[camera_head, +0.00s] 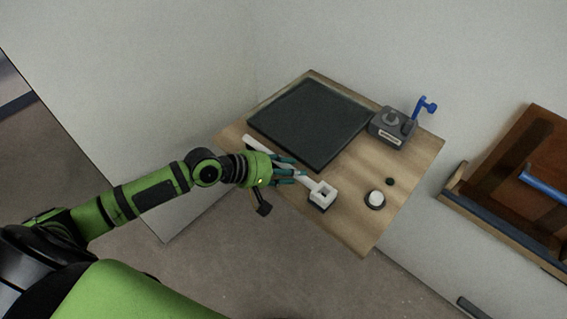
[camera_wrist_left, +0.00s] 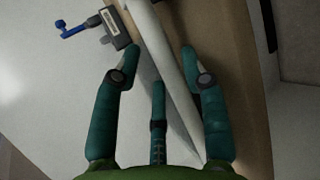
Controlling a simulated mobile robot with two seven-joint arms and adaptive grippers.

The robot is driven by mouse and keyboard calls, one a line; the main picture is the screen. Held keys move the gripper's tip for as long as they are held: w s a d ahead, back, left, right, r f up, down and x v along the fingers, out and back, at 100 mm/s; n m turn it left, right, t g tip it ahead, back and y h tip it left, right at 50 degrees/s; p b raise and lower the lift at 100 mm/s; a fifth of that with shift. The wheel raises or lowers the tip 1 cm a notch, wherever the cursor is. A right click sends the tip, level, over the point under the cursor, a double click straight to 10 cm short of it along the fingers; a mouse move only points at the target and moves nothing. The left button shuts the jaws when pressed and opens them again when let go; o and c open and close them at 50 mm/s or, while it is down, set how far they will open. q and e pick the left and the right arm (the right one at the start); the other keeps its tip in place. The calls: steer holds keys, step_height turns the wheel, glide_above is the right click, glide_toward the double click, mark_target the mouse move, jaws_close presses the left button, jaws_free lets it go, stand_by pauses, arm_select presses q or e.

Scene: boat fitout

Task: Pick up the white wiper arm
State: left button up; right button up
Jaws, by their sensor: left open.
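The white wiper arm (camera_head: 306,182) lies along the near left edge of the wooden table, with a square, open-centred block at its near right end. In the left wrist view the white arm (camera_wrist_left: 170,55) runs lengthwise between the fingers. My left gripper (camera_head: 293,174) is at the middle of the wiper arm, with its teal fingers spread. In the left wrist view my gripper (camera_wrist_left: 162,62) is open, with fingers on both sides of the white bar. I cannot tell whether they touch it. My right gripper is not in view.
The wooden table (camera_head: 345,225) stands against the wall. A dark flat panel (camera_head: 310,120) fills its back left. A grey device (camera_head: 392,128) with a blue lever (camera_head: 425,106) stands at the back right. A white round knob (camera_head: 375,199) and small dark cap (camera_head: 390,181) lie near the right edge.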

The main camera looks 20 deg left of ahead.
arm_select(q)
steer(key=shift+w+d+f, duration=0.3)
steer(key=shift+w+d, duration=0.1)
steer(key=shift+d, duration=0.05)
steer(key=shift+a, duration=0.1)
jaws_close()
